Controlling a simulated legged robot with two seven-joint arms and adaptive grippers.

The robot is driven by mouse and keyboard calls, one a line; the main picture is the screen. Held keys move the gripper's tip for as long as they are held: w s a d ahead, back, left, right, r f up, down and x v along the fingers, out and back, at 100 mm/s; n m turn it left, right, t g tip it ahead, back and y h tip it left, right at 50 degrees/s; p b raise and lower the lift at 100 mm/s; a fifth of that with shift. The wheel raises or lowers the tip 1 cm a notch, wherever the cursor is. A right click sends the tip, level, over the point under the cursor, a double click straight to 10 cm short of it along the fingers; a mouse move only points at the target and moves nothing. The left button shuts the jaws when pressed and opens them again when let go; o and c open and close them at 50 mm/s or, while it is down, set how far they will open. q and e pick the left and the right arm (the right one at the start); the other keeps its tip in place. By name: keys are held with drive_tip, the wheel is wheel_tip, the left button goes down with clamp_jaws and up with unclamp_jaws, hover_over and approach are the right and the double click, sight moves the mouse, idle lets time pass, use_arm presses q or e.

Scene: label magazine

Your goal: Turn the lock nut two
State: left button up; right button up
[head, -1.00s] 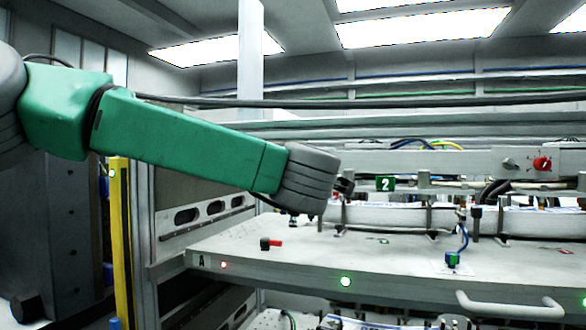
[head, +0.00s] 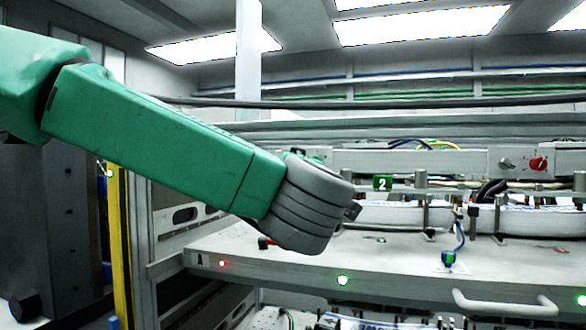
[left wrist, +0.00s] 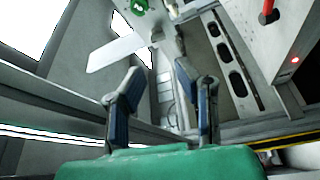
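A green plate marked 2 (head: 382,183) stands on the rail behind the table. A grey round-topped post (head: 420,179) is just right of it; I cannot tell whether this is lock nut two. In the head view my left arm's grey wrist hangs over the left part of the table and hides most of the gripper. In the left wrist view my left gripper (left wrist: 160,75) has its two fingers apart with nothing between them. It is left of the marked plate and apart from it. My right gripper is not in view.
A blue-wired green block (head: 448,258) is on the right. A red knob (head: 538,164) sits on the back panel. A handle (head: 505,305) juts from the table's front edge.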

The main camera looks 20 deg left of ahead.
use_arm(q)
drive_tip(key=s+a+f+m+t+h+p, duration=0.1)
drive_tip(key=a+f+m+t+h+p, duration=0.2)
drive_tip(key=m, duration=0.8)
drive_tip(key=s+a+f+m+t+h+p, duration=0.1)
drive_tip(key=a+m+t+h+p, duration=0.3)
drive_tip(key=m, duration=0.7)
drive_tip(key=w+d+r+g+p, duration=0.1)
drive_tip(key=w+r, duration=0.1)
drive_tip(key=w, duration=0.4)
drive_tip(key=w+d+r+g+h+p, duration=0.1)
drive_tip(key=w+d+r+p, duration=0.1)
drive_tip(key=w, duration=0.4)
drive_tip(key=shift+w+r, duration=0.25)
drive_tip(key=shift+r, duration=0.05)
drive_tip(key=shift+s, duration=0.1)
clamp_jaws()
